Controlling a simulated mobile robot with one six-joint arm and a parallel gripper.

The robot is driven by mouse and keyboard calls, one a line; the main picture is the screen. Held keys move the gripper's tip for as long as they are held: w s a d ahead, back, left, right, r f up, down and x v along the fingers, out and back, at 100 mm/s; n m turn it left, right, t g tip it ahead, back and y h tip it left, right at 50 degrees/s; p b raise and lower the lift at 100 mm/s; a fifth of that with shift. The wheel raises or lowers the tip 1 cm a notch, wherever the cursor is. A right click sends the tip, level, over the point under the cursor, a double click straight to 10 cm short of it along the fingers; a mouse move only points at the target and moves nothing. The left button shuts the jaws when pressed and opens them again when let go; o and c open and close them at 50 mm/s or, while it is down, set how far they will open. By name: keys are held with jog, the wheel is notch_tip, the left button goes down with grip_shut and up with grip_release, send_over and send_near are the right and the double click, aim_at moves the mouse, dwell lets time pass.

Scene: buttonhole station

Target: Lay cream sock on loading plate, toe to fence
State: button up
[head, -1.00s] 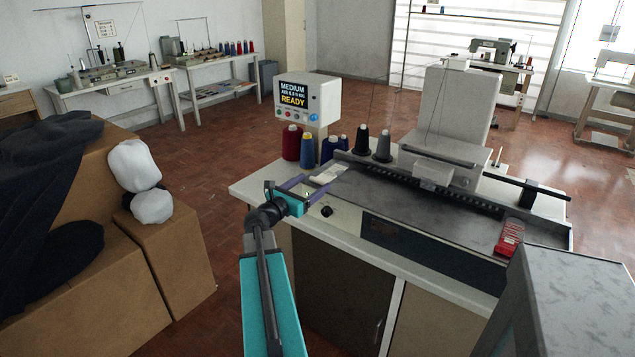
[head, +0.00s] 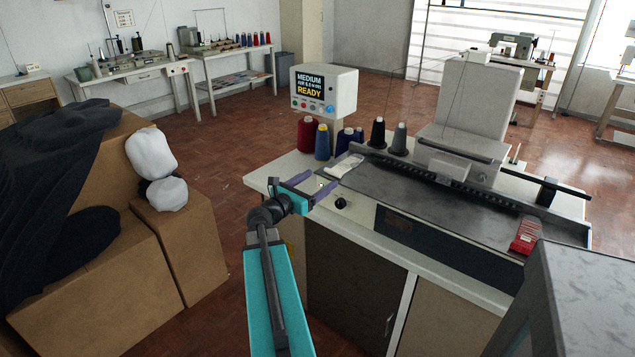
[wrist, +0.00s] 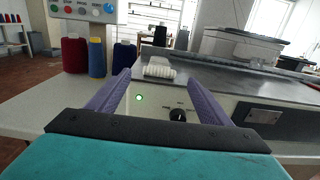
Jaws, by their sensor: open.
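A dark toothed rail (head: 470,188), perhaps the fence, runs along the plate's back. My gripper (head: 322,180) is open and empty, its purple fingers reaching over the table's left front corner. In the wrist view my gripper (wrist: 158,78) has its fingers apart, with the sock beyond their tips.
Thread cones (head: 308,135) and a display box (head: 323,92) reading READY stand behind the sock. A red item (head: 526,236) lies at the plate's right end. Cartons (head: 180,240) with dark cloth and white bundles stand left. Floor shows between cartons and table.

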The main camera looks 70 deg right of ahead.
jog(key=w+a+f+m+t+y, duration=0.1)
jog(key=w+a+f+m+y, duration=0.4)
jog(key=a+f, duration=0.8)
jog(key=w+a+f+m+t+y, duration=0.15)
jog(key=w+a+f, duration=0.65)
jog(key=f, duration=0.9)
jog(key=s+a+f+m+y, duration=0.2)
jog(key=a+f, duration=0.4)
jog(key=a, duration=0.4)
jog(key=s+a+f+m+y, duration=0.1)
jog(key=s+a+f+y, duration=0.15)
jog(key=a+f, duration=0.55)
jog(key=s+a+f+m+y, duration=0.2)
jog(key=a+f+y, duration=0.15)
jog(key=a, duration=0.85)
jog(key=s+a+f+m+g+y, duration=0.1)
jog(key=s+a+f, duration=0.1)
jog(key=s+a, duration=0.3)
jog(key=s+a+f+m+g+y, duration=0.2)
jog(key=s+a, duration=0.3)
jog(key=a, duration=0.6)
jog(key=shift+a+f, duration=0.35)
jog(key=shift+f, duration=0.35)
jog(key=shift+m, duration=0.25)
